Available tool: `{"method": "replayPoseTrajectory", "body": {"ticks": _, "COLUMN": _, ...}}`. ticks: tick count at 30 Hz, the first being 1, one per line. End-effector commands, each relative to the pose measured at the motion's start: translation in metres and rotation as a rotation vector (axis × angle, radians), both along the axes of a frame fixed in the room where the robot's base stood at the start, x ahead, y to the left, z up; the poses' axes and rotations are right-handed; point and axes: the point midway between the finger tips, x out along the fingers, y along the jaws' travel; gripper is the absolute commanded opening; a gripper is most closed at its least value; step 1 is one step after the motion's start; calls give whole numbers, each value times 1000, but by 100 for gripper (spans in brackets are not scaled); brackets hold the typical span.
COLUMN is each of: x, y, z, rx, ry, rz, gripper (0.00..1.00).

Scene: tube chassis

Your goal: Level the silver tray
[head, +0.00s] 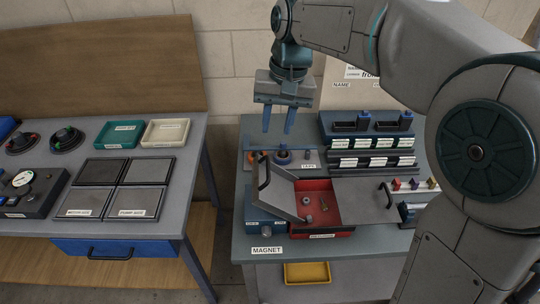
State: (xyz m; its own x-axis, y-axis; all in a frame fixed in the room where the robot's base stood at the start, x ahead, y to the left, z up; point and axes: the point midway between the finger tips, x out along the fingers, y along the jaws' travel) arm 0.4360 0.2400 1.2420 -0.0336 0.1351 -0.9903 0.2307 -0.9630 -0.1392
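My gripper (277,131) hangs fingers-down over the back left of the right-hand bench. Its two blue fingers are apart with nothing between them. No object is clearly marked as the silver tray. A grey panel with a black handle (280,192) lies at a slant, below and in front of my gripper and apart from it, beside a red-lined box (322,212). Small metal parts lie in the box. To its right is a flat grey surface (362,203) with another black handle (386,196); I cannot tell whether it is a tray or a lid.
Labelled black racks (366,142) stand at the bench's back right. A plate with knobs (283,156) lies under my gripper. A yellow bin (307,273) sits below. The left bench holds a green tray (119,135), a cream tray (166,133) and grey pads (136,201). A gap separates the benches.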

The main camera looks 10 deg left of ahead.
Motion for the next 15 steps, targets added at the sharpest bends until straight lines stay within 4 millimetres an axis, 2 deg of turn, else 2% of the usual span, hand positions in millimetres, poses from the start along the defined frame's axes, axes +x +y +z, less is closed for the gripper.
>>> {"method": "replayPoseTrajectory", "body": {"ticks": 9, "x": -4, "y": 8, "z": -66, "rx": -4, "ry": 5, "rz": 3, "gripper": 32}}
{"method": "replayPoseTrajectory", "body": {"ticks": 15, "x": -5, "y": 13, "z": -100, "rx": -3, "ry": 2, "rz": 2, "gripper": 32}}
